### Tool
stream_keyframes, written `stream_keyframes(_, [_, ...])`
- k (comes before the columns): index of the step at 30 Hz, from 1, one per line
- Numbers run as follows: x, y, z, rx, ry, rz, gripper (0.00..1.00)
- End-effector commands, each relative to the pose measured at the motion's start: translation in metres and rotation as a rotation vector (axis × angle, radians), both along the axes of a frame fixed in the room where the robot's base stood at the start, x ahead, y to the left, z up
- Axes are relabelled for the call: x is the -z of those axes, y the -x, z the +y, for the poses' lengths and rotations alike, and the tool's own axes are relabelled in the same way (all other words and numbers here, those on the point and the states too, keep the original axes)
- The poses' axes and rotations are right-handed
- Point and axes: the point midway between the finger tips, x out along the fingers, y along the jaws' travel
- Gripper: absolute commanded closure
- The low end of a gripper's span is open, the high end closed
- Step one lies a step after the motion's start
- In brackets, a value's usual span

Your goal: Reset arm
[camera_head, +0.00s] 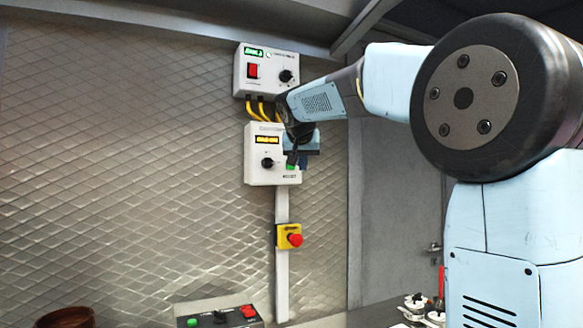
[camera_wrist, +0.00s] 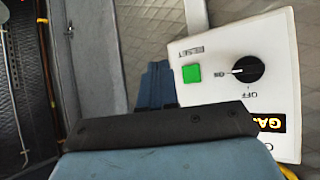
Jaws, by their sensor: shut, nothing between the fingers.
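My arm reaches from the right of the head view to the wall. My gripper (camera_head: 292,160) is shut and empty, in front of the right part of the lower white control box (camera_head: 256,142). The wrist view shows my gripper's blue fingers (camera_wrist: 156,84) together beside the same box (camera_wrist: 283,45), which appears upside down. A green button (camera_wrist: 192,73) labelled RESET and a black knob (camera_wrist: 248,69) are on its face. The knob's white mark points toward a small label that looks like ON. An amber display (camera_wrist: 270,122) is lit. Contact with the box cannot be told.
An upper white box (camera_head: 266,72) has a red switch and yellow cables. A yellow emergency-stop box (camera_head: 283,242) with a red button hangs below. A button panel (camera_head: 211,320), a brown bowl (camera_head: 65,319) and small items at right are low down. The left wall is clear.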

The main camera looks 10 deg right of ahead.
Motion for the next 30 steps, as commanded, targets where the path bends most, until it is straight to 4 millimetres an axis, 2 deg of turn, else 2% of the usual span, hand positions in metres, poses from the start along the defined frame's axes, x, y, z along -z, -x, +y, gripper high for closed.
stream_keyframes(8, [0.001,0.001,0.0,-0.001,0.0,0.001,1.0])
stream_keyframes(11, [0.005,0.01,0.0,-0.006,0.003,0.013,1.0])
stream_keyframes(13, [0.012,0.023,-0.001,-0.016,0.007,0.031,1.0])
stream_keyframes(20, [0.058,0.093,-0.005,-0.067,0.015,0.131,1.0])
stream_keyframes(30, [0.144,0.202,-0.01,-0.156,-0.002,0.272,1.0])
